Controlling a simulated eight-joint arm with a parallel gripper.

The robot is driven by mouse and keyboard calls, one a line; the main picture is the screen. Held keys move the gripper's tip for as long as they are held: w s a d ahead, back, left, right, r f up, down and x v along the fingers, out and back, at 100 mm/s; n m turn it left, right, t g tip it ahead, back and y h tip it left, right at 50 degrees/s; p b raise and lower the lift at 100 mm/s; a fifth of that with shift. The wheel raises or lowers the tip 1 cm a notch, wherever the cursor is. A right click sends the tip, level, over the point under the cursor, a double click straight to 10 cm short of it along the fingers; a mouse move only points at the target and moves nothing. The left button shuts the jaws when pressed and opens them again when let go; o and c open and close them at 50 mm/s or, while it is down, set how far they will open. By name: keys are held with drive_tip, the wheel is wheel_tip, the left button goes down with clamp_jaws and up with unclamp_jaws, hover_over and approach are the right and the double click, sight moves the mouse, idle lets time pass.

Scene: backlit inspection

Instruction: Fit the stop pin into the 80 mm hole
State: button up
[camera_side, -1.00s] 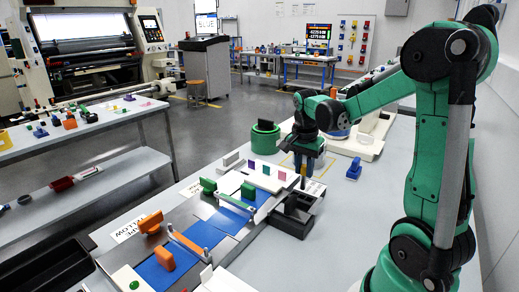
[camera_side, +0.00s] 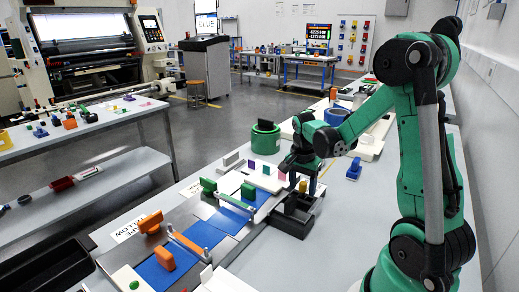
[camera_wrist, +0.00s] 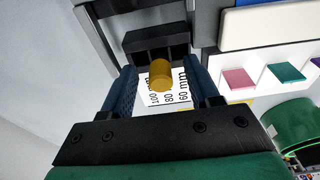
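The stop pin is a short brass-coloured cylinder (camera_wrist: 160,74) in the wrist view. It shows between the two blue fingers of my gripper (camera_wrist: 162,90), with a clear gap on both sides. My gripper is open. Behind the pin is a black slotted stop block (camera_wrist: 155,40). A white label (camera_wrist: 180,92) with 100, 80 and 60 mm shows around the pin. In the side view my gripper (camera_side: 293,180) is low beside the black block (camera_side: 290,222). I cannot see the 80 mm hole, nor whether the pin's lower end is seated in anything.
A white holder with coloured cards, one of them pink (camera_wrist: 238,78), stands close on the right in the wrist view. A green cylinder (camera_side: 265,138) stands behind it in the side view.

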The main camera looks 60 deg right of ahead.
drive_tip(key=shift+r, duration=0.15)
wheel_tip(320, 180, up, 12)
drive_tip(key=a, duration=0.2)
drive_tip(key=a+f+n+t+y, duration=0.1)
drive_tip(key=a+f+n+t, duration=0.2)
drive_tip(key=a+n, duration=1.5)
drive_tip(key=t, duration=0.4)
drive_tip(key=shift+w+y, duration=0.25)
drive_tip(key=shift+y, duration=0.05)
